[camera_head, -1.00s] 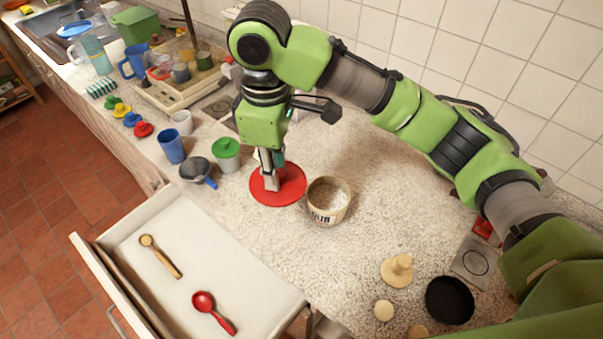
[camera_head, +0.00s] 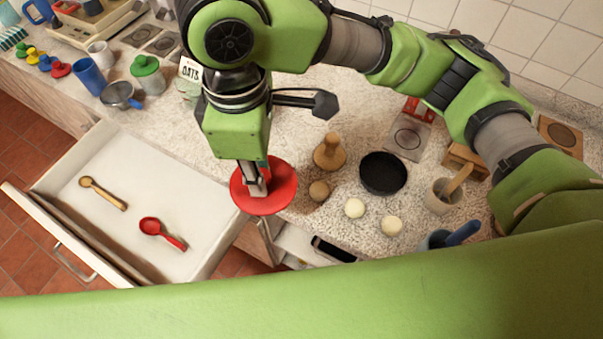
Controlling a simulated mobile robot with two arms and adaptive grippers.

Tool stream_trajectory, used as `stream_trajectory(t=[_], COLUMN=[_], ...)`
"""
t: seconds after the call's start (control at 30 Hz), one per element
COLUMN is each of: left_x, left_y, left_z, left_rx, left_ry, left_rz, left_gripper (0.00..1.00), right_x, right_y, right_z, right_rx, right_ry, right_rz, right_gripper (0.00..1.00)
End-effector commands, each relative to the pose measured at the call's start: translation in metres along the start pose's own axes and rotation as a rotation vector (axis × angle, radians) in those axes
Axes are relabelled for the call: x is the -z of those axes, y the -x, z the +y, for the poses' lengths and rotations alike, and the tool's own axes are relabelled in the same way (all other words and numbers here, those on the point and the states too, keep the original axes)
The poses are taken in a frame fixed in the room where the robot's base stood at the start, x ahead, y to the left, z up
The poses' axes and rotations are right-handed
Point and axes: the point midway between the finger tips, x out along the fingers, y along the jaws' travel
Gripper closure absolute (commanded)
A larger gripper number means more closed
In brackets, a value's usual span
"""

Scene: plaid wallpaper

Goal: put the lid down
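The round red lid (camera_head: 283,187) is under my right gripper (camera_head: 256,190), whose fingers are shut on the middle of it; the grasped knob is mostly hidden by the fingers. The lid looks roughly level and overlaps the front edge of the counter (camera_head: 300,115), beside the open drawer. Its height above the counter is hard to tell. The open tub that the earlier view shows beside the lid is not visible now; my arm may hide it. My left gripper is not in view.
The open drawer (camera_head: 140,175) holds a wooden spoon (camera_head: 105,194) and a red spoon (camera_head: 162,233). Right of the lid are a wooden knobbed piece (camera_head: 329,152), a black round dish (camera_head: 383,173) and pale balls (camera_head: 355,208). An OATS label (camera_head: 190,70) stands behind my gripper.

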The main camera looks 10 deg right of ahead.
Motion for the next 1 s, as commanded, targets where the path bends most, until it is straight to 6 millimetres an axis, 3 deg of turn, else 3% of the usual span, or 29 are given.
stream_trajectory(t=[0.17, 0.47, 0.6, 1.0], left_x=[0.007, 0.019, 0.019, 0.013], left_y=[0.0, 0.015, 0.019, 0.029], left_z=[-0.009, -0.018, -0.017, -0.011], left_rx=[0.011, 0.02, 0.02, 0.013], left_ry=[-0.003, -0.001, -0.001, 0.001], left_rz=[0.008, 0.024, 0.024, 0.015], left_gripper=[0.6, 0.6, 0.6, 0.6], right_x=[-0.002, -0.002, -0.001, 0.0], right_y=[-0.011, -0.04, -0.069, -0.106], right_z=[0.015, 0.09, 0.11, 0.137], right_rx=[0.005, 0.002, 0.004, 0.003], right_ry=[-0.003, -0.004, 0.0, 0.004], right_rz=[-0.003, -0.005, -0.005, -0.005], right_gripper=[1.0, 1.0, 1.0, 1.0])
